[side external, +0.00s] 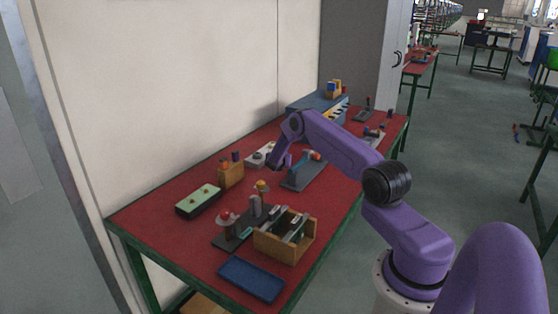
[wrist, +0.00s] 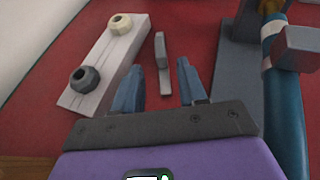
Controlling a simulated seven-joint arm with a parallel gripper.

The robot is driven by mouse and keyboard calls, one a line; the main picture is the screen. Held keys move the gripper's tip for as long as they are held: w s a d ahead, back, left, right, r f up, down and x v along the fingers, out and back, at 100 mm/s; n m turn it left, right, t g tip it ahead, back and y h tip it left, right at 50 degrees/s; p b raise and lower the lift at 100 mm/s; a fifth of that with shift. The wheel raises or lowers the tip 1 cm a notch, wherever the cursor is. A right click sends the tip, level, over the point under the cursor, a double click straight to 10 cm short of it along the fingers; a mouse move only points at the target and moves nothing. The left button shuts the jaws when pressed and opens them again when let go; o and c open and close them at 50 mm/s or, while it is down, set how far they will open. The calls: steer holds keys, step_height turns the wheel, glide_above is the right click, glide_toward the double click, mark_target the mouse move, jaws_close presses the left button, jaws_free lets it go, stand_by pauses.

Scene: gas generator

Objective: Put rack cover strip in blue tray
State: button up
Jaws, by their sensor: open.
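My gripper (wrist: 157,80) is open and empty, low over the back of the red table; it also shows in the side view (side external: 278,164). The blue tray (side external: 252,278) lies flat and empty at the table's near front corner, well away from my gripper.
A grey base with a blue tool (wrist: 285,120) is close on the right. A wooden rack (side external: 285,240) stands behind the tray. A green-topped box (side external: 199,200) is at the left.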

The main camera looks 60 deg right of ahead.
steer(key=v, duration=0.7)
steer(key=s+a+r+m+y, duration=0.1)
steer(key=a+r+m, duration=0.1)
steer(key=a+r, duration=0.35)
steer(key=s+a+r+m+y, duration=0.1)
steer(key=a+r, duration=0.2)
steer(key=a, duration=0.6)
steer(key=s+a+r+m, duration=0.1)
steer(key=a+r+m, duration=0.1)
steer(key=a+r, duration=0.35)
steer(key=s+a+r+m+g+y, duration=0.2)
steer(key=s+a+y, duration=0.4)
steer(key=s+a, duration=1.5)
steer(key=shift+r+m+y, duration=0.4)
steer(key=shift+r+m, duration=0.15)
steer(key=shift+m, duration=0.35)
steer(key=shift+o, duration=0.5)
steer(key=s+a+m+g+y, duration=0.1)
steer(key=s+a+g+y, duration=0.1)
steer(key=s, duration=1.4)
steer(key=shift+a+r+g+y, duration=0.4)
steer(key=shift+a+y, duration=0.45)
steer(key=shift+y, duration=0.15)
steer(key=shift+s, duration=0.1)
